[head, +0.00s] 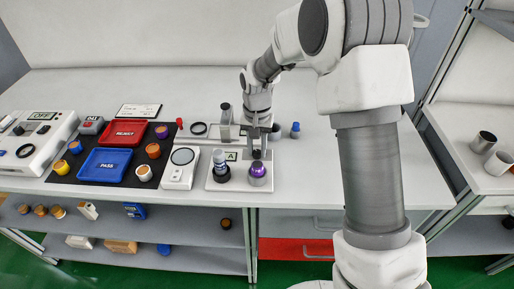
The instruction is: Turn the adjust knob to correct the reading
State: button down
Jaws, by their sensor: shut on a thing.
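A white plate marked A (213,184) lies on the bench in the head view. A small dark knob (256,155) stands near its back right part, and I take it for the adjust knob. My gripper (257,150) points down from above and is shut on this knob; the fingertips are small and partly hide it. A purple-topped piece (258,171) sits on a round grey base just in front of the gripper. A blue and white piece (220,160) stands upright on a dark base at the plate's left. No reading is legible.
Left of the plate are a white device with a round dial (182,157), a blue PASS tray (106,178), a red tray (124,142) and several small coloured pieces on a black mat. The bench's right front is clear.

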aim_at(257, 152)
jog(key=c, duration=0.6)
grip_release()
jog(key=shift+r, duration=0.1)
jog(key=shift+r+p, duration=1.1)
jog(key=shift+r, duration=7.55)
jog(key=s+d+r+t+p, duration=0.1)
jog(key=s+d+r+t, duration=0.2)
jog(key=s+d+r, duration=0.8)
jog(key=s+d+t, duration=0.1)
jog(key=s, duration=0.3)
jog(key=s+d+f+n+p, duration=0.1)
jog(key=s, duration=0.4)
jog(key=s+d+t, duration=0.1)
jog(key=s, duration=0.4)
jog(key=shift+d+f+n+t, duration=0.15)
jog(key=shift+f+n+t, duration=0.15)
jog(key=shift+n, duration=0.1)
